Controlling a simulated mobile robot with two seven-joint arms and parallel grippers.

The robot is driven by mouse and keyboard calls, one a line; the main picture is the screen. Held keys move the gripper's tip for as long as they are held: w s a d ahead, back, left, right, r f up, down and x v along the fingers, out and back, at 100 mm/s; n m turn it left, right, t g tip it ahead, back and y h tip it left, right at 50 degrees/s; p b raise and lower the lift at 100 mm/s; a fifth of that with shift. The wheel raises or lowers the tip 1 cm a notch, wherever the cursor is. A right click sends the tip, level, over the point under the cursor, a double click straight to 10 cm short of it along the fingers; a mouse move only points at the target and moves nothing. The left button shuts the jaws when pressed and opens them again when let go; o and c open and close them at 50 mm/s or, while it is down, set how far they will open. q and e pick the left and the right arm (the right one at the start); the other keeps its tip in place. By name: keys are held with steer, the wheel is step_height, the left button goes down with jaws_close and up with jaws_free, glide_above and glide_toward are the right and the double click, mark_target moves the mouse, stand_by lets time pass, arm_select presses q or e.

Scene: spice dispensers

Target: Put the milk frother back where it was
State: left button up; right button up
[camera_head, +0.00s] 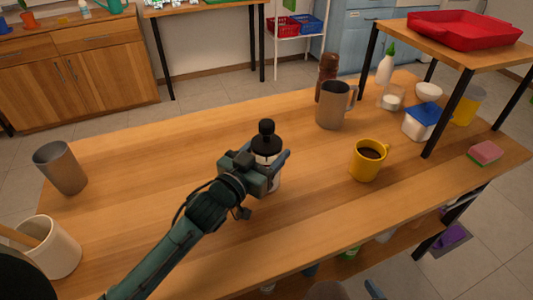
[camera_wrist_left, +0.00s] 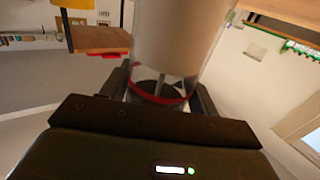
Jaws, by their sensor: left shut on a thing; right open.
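The milk frother (camera_head: 267,146), a clear cylinder with a black lid and knob, is upright over the middle of the table. My left gripper (camera_head: 268,172) is shut around its body and hides part of it. In the left wrist view the clear frother (camera_wrist_left: 170,60), with a red ring and dark disc inside, sits between the fingers. Whether its bottom touches the table is hidden. Part of what looks like my right gripper (camera_head: 373,290) shows at the bottom edge, open and away from the frother.
A yellow coffee mug (camera_head: 368,160) stands right of the frother. A metal pitcher (camera_head: 333,107) and brown pepper mill (camera_head: 327,75) stand behind. A grey cup (camera_head: 61,168) and white crock (camera_head: 52,248) are at left. The wooden table (camera_head: 150,165) is clear between them.

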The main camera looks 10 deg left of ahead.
arm_select(q)
steer(key=shift+f, duration=0.1)
steer(key=shift+f, duration=0.15)
steer(key=o, duration=1.2)
steer(key=shift+c, duration=0.2)
steer(key=shift+s+r, duration=0.1)
steer(key=shift+r, duration=0.15)
steer(key=v, duration=1.2)
steer(key=shift+f, duration=0.1)
